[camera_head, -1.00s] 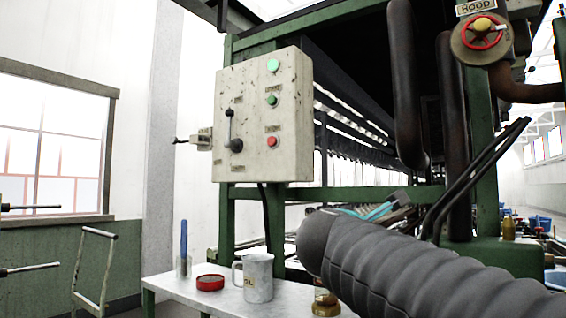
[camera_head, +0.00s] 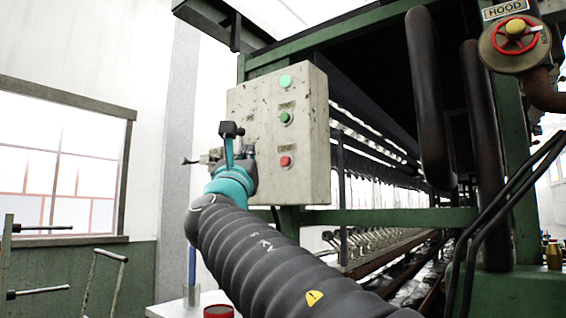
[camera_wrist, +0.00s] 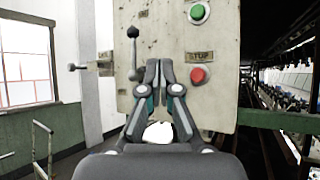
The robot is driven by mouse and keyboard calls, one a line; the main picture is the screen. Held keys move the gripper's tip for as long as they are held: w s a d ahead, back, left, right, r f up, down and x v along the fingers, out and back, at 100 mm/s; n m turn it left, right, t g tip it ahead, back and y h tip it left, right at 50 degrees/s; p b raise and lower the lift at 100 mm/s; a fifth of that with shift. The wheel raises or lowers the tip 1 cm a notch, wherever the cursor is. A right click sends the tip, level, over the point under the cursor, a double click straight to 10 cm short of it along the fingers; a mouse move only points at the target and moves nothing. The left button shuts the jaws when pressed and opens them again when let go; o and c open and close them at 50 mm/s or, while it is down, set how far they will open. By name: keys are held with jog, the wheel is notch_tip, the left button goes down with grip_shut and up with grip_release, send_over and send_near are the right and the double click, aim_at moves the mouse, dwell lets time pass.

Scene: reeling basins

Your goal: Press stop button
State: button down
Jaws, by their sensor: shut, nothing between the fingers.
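The red stop button (camera_head: 285,161) sits low on the front of the pale, worn control box (camera_head: 309,120), under a small label. In the wrist view the red button (camera_wrist: 199,75) is just right of my gripper's fingertips, and its label reads STOP. A green button (camera_head: 286,118) is above it, with a green lamp (camera_head: 286,81) on top. My gripper (camera_wrist: 158,66) is shut and empty in front of the box, its tips pointing at the panel left of the red button. In the head view my arm hides the box's lower left part. I cannot tell whether the tips touch the panel.
A lever with a black knob (camera_wrist: 133,32) stands on the panel just left of my fingertips. A side switch (camera_wrist: 78,67) sticks out from the box's left side. A green rail (camera_head: 390,218) and dark pipes (camera_head: 429,110) are to the right.

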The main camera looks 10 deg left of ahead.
jog(key=shift+w, duration=0.15)
jog(key=shift+w+d+p, duration=0.1)
jog(key=shift+w+d, duration=0.45)
jog(key=shift+w, duration=0.75)
jog(key=shift+w+d+p, duration=0.15)
jog(key=shift+w+d, duration=0.45)
jog(key=shift+w, duration=0.7)
jog(key=shift+w+d+p, duration=0.1)
jog(key=shift+w+d, duration=0.45)
jog(key=shift+w, duration=0.75)
jog(key=shift+w, duration=0.1)
jog(key=shift+w+d, duration=0.2)
jog(key=shift+w, duration=0.15)
jog(key=shift+w+d, duration=0.15)
jog(key=shift+w, duration=0.25)
jog(key=shift+s, duration=0.15)
jog(key=shift+s+a, duration=0.35)
jog(key=shift+s, duration=0.3)
jog(key=shift+s+a+b, duration=0.15)
jog(key=shift+s+a, duration=0.15)
jog(key=shift+s, duration=0.5)
jog(key=shift+s+a+b, duration=0.1)
jog(key=shift+s+a, duration=0.25)
jog(key=shift+s, duration=0.4)
jog(key=shift+s+a+b, duration=0.15)
jog(key=shift+s+a, duration=0.15)
jog(key=shift+s, duration=0.5)
